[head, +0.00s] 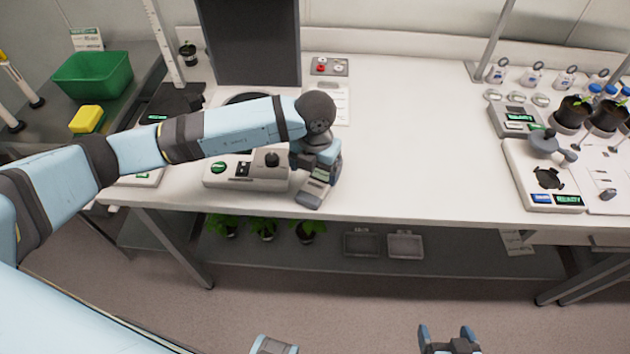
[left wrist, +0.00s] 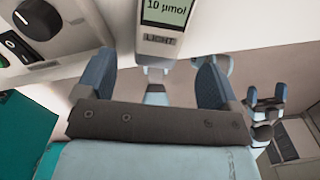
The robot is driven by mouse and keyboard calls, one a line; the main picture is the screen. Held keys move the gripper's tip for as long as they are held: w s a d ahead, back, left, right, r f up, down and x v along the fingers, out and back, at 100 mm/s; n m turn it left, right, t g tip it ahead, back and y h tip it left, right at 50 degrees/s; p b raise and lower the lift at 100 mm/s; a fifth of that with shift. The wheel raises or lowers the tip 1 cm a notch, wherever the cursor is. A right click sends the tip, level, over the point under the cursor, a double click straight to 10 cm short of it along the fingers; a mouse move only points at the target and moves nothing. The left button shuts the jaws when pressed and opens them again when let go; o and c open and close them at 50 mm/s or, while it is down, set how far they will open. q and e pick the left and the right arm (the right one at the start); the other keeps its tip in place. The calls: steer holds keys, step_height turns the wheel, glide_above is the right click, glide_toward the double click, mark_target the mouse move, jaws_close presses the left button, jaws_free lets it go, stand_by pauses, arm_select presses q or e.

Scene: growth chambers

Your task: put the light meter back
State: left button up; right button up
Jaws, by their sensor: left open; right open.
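The light meter (head: 311,190) is a small grey handheld device with a display, at the front edge of the white bench. In the left wrist view the light meter (left wrist: 158,42) reads "10 µmol" and is marked "LIGHT". My left gripper (head: 318,160) is over the bench edge at the meter. In the left wrist view my left gripper (left wrist: 155,65) has its fingers spread, with the meter's lower end between the tips in the picture; I see no finger closed on it. My right gripper (head: 447,334) is open and empty, low in front of the bench.
A control box (head: 222,182) with a knob stands just left of the meter. A red-button box (head: 329,67) is behind. Instruments (head: 540,190), potted plants (head: 573,112) and flasks fill the right end. The bench middle is clear. Plants (head: 307,232) and trays (head: 405,245) sit on the lower shelf.

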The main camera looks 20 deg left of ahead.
arm_select(q)
step_height(320, 180, up, 5)
steer(key=s+d+f+m+g+h, duration=0.1)
steer(key=s+d+f+g+h, duration=0.15)
steer(key=s+d+h, duration=0.7)
steer(key=s+d+r+n+h, duration=0.35)
steer(key=d+r+h, duration=0.25)
steer(key=d+h, duration=0.25)
steer(key=w+a+f+n+t+y, duration=0.2)
steer(key=a+f+n+t+y, duration=0.3)
steer(key=n+t, duration=0.6)
steer(key=w+a+f+n+t+y, duration=0.25)
steer(key=a+n+t, duration=0.45)
steer(key=n, duration=0.6)
steer(key=s+a+f+n+g+y, duration=0.2)
steer(key=s+a+f+n+y, duration=0.1)
steer(key=s+f, duration=0.3)
steer(key=s+a+f+n+g+y, duration=0.2)
steer(key=s+a+f+n+y, duration=0.2)
steer(key=f, duration=0.7)
steer(key=shift+s+a+n+g, duration=0.35)
steer(key=shift+s+a, duration=0.3)
steer(key=shift+s, duration=0.5)
